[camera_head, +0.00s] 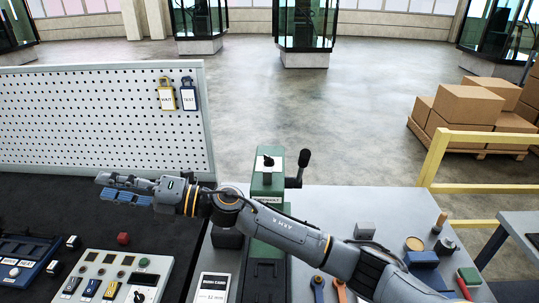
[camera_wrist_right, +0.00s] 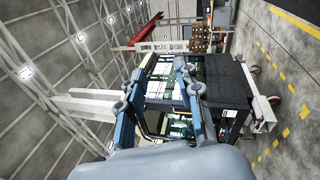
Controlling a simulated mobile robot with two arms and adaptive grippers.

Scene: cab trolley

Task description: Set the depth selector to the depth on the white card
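A white card (camera_head: 213,287) headed WORK CARD stands at the bottom of the head view, beside the green machine's base; its number is small and looks like "12 mm" or "32 mm". A light control panel (camera_head: 97,268) at the lower left carries a dark rotary knob (camera_head: 138,295) on a white dial; I cannot tell whether this is the depth selector. The green machine (camera_head: 268,183) also has a black knob (camera_head: 268,160) on top. My right gripper (camera_head: 104,187) reaches left above the dark bench, empty, its fingers (camera_wrist_right: 165,65) apart. My left gripper is out of view.
A white pegboard (camera_head: 90,120) with yellow and blue tags stands behind the bench. A black lever (camera_head: 303,160) sticks out from the green machine. Tools and blocks lie on the grey table (camera_head: 340,205) at right. A yellow rail (camera_head: 437,155) and cardboard boxes (camera_head: 467,104) are beyond.

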